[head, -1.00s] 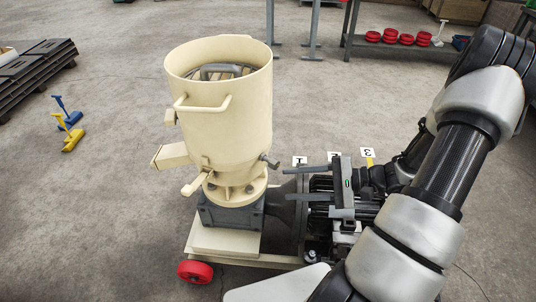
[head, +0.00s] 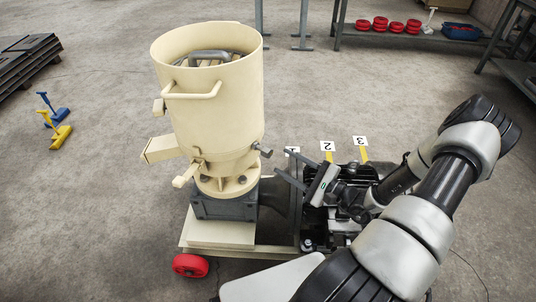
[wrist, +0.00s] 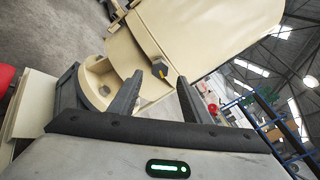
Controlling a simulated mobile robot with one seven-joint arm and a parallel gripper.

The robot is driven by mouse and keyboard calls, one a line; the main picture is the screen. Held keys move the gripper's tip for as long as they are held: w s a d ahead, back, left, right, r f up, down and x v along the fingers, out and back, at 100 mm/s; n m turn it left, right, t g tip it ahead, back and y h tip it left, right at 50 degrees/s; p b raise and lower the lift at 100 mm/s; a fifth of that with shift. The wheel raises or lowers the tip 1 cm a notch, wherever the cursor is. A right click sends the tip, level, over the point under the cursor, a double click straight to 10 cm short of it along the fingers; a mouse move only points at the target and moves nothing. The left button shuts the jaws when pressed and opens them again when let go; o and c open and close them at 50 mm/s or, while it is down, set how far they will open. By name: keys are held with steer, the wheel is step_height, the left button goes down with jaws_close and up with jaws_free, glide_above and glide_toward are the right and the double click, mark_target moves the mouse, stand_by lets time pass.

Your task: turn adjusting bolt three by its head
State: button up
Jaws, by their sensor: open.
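The cream pellet mill (head: 208,110) stands left of my arm. A dark bolt (head: 264,151) sticks out from the right side of its lower body. In the wrist view a dark bolt head (wrist: 160,68) shows ahead of the fingertips, roughly between them and apart from them. My gripper (head: 281,161) is open and empty, its fingers pointing up and left towards this bolt; it also shows in the wrist view (wrist: 160,78). Number plate 3 (head: 360,141) stands behind the motor, beside plate 2 (head: 327,146) and a partly hidden plate 1 (head: 292,150). I cannot tell which bolt each plate marks.
The dark motor (head: 350,183) lies under my gripper and partly hides behind my arm. A handle (head: 193,94) and a chute (head: 160,149) project from the mill. A red wheel (head: 190,265) is at its base. Open floor lies to the left; a bench (head: 400,42) stands behind.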

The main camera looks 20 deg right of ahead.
mark_target(270, 154)
steer(key=b+x, duration=0.1)
steer(key=x, duration=0.7)
steer(key=shift+c, duration=0.5)
steer(key=c, duration=0.9)
steer(key=shift+c, duration=0.2)
